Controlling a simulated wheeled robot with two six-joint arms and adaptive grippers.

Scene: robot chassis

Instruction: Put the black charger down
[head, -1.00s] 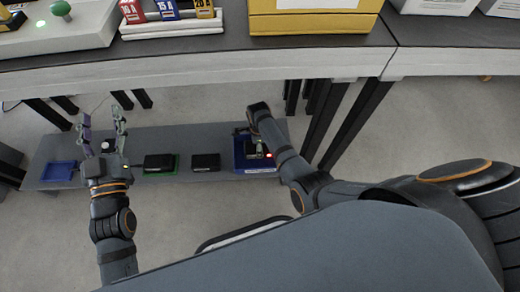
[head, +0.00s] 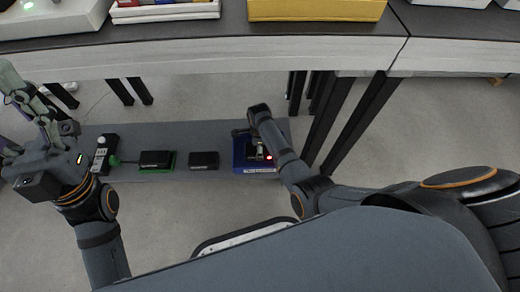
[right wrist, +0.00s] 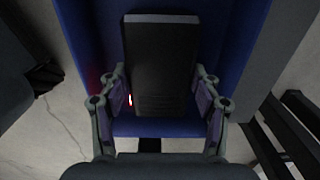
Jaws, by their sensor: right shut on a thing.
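The black charger (right wrist: 160,60) lies in the blue tray (right wrist: 235,45) in the right wrist view, between the two fingers of my right gripper (right wrist: 162,92), which is shut on it. In the head view my right gripper (head: 255,148) is over the blue tray (head: 240,166) at the right end of the low grey shelf, and a red light glows there. The arm hides most of the charger in that view. Whether it touches the tray floor is hard to tell. My left gripper (head: 22,115) is open and empty at the far left, its fingers spread.
The low grey shelf (head: 225,133) also holds a black box on a green base (head: 156,159), another black box (head: 204,160) and a black device with a white knob (head: 103,153). Dark table legs (head: 345,120) stand right of the tray. The worktable (head: 200,60) overhangs behind.

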